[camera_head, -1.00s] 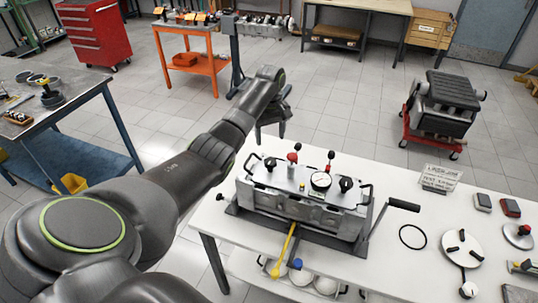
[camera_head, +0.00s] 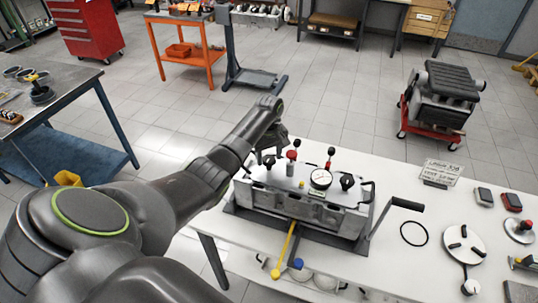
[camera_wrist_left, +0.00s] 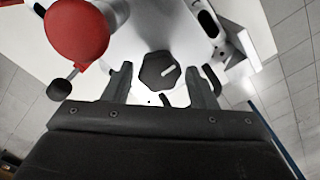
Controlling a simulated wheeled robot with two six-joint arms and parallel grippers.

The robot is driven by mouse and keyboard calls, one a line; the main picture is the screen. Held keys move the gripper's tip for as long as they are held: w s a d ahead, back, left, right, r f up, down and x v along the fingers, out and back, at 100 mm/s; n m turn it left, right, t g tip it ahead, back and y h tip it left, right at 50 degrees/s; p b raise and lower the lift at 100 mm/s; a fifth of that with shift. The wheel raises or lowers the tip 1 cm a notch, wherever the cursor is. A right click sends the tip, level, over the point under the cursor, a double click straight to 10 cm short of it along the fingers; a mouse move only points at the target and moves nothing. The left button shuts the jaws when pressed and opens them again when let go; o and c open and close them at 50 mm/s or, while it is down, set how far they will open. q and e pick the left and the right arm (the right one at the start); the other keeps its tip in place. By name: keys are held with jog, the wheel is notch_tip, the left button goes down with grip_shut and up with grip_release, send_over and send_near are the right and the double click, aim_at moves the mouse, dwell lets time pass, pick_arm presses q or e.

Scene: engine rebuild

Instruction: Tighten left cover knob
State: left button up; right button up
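The test fixture (camera_head: 305,205) stands on the white table with a flat metal cover (camera_head: 285,178) on top. The left cover knob (camera_wrist_left: 158,71) is black and many-sided with a white mark; in the head view it is a small dark shape (camera_head: 268,161) under my gripper. My left gripper (camera_head: 273,143) is above the left end of the cover. In the wrist view its two fingers (camera_wrist_left: 158,88) are open, one on each side of the knob, with gaps showing. A similar black knob (camera_head: 347,182) is on the right of the cover. My right gripper is not in view.
A red-topped handle (camera_head: 292,156) stands close beside my left gripper and shows large in the wrist view (camera_wrist_left: 76,32). A dial gauge (camera_head: 320,179) and a second red handle (camera_head: 331,153) are farther right. A crank (camera_head: 405,204) sticks out right of the fixture.

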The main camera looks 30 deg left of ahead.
pick_arm(q)
jog(key=c, duration=0.7)
